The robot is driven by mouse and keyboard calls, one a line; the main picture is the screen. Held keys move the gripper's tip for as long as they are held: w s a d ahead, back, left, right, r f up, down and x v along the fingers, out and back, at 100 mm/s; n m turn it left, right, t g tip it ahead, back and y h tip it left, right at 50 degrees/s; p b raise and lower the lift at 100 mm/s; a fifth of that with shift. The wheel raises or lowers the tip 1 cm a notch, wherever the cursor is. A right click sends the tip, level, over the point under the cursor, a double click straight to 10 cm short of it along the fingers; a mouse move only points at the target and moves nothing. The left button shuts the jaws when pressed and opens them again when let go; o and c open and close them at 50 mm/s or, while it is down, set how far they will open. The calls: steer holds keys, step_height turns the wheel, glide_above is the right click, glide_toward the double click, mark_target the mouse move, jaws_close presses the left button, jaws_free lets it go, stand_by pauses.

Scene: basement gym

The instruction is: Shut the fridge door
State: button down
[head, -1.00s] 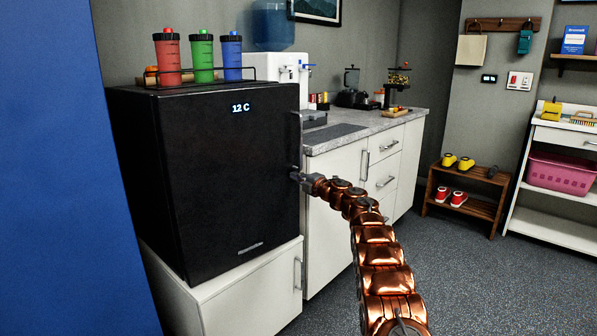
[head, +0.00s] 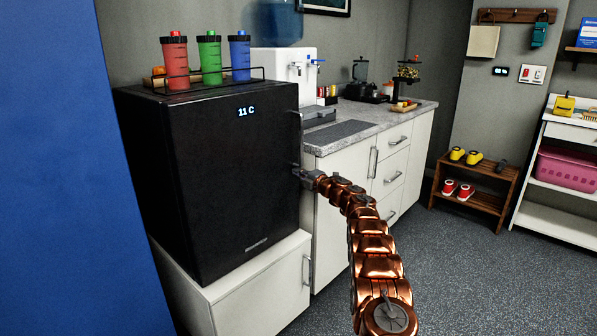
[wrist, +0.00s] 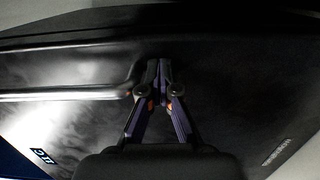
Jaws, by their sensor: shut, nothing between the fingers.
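The black fridge (head: 235,190) stands on a low white cabinet at left in the head view, its display reading "11 C". Its door front faces me, and I see no gap between door and body from here. The door handle (head: 297,125) is at the right edge. In the wrist view the dark door (wrist: 215,110) fills most of the picture, with the handle (wrist: 60,94) as a pale bar to the left. My gripper (head: 297,169) is shut and empty, its fingertips (wrist: 158,65) at the door's handle-side edge, beside the handle's end. Whether they touch is unclear.
Red, green and blue bottles (head: 210,58) stand in a wire rack on the fridge. The white cabinet (head: 262,285) is below it. A counter (head: 345,138) with a water dispenser (head: 285,68) adjoins at right. A blue panel (head: 65,200) is at left.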

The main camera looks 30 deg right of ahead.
steer(key=shift+w+a+r, duration=0.3)
steer(key=shift+a+r, duration=0.2)
steer(key=shift+a, duration=0.05)
steer(key=shift+d, duration=0.15)
steer(key=shift+f+b, duration=0.1)
steer(key=shift+b, duration=0.25)
steer(key=s+d+b, duration=0.2)
steer(key=s, duration=0.5)
steer(key=s+d+b, duration=0.1)
steer(key=s+d, duration=0.1)
steer(key=s, duration=0.5)
steer(key=shift+d+f+b, duration=0.4)
